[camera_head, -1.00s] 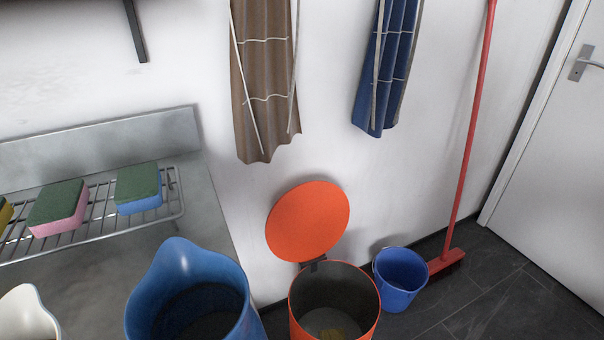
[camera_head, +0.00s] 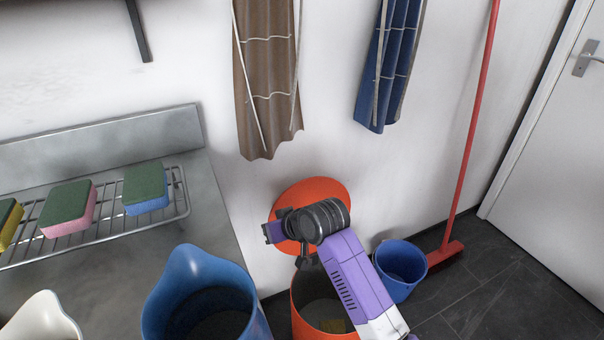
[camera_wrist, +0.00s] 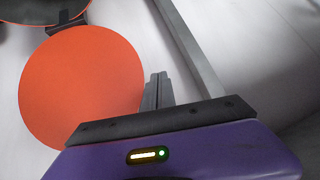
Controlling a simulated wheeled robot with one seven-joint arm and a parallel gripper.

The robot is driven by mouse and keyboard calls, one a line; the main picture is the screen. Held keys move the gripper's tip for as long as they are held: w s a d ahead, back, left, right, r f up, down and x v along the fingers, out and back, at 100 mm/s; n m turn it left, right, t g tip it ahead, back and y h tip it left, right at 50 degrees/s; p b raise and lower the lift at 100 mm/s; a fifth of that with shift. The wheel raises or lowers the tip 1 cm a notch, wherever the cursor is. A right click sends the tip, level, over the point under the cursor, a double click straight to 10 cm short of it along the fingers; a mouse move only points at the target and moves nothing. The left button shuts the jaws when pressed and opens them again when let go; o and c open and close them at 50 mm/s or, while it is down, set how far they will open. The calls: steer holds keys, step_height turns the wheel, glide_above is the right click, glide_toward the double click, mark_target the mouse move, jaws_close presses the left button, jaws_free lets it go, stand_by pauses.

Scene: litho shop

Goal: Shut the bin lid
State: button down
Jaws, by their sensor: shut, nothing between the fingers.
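The orange bin (camera_head: 300,312) stands on the floor by the wall with its mouth uncovered. Its round orange lid (camera_head: 318,188) is raised, tilted back towards the wall behind the bin. The lid shows as a full disc in the wrist view (camera_wrist: 80,90), with part of the bin's rim at the top left. My gripper (camera_wrist: 158,91) is shut and empty; in the wrist view its fingers appear just beside the lid's edge. In the head view my wrist covers the lid's lower middle, and the fingertips cannot be made out. Whether they touch the lid is unclear.
A blue jug (camera_head: 203,300) and a white jug (camera_head: 42,318) stand left, by a metal rack (camera_head: 110,222) with sponges. A blue bucket (camera_head: 398,272) and a red broom (camera_head: 465,150) are right of the bin. Two aprons hang above. Floor near the door is clear.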

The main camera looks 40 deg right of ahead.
steer(key=w+d+r+g+h, duration=0.2)
steer(key=w+d+r+g, duration=0.1)
steer(key=d+r, duration=1.2)
steer(key=x, duration=0.3)
steer(key=b+x, duration=0.1)
steer(key=x, duration=0.6)
steer(key=shift+s+d+f, duration=0.2)
steer(key=shift+s+f, duration=0.1)
steer(key=shift+s, duration=0.05)
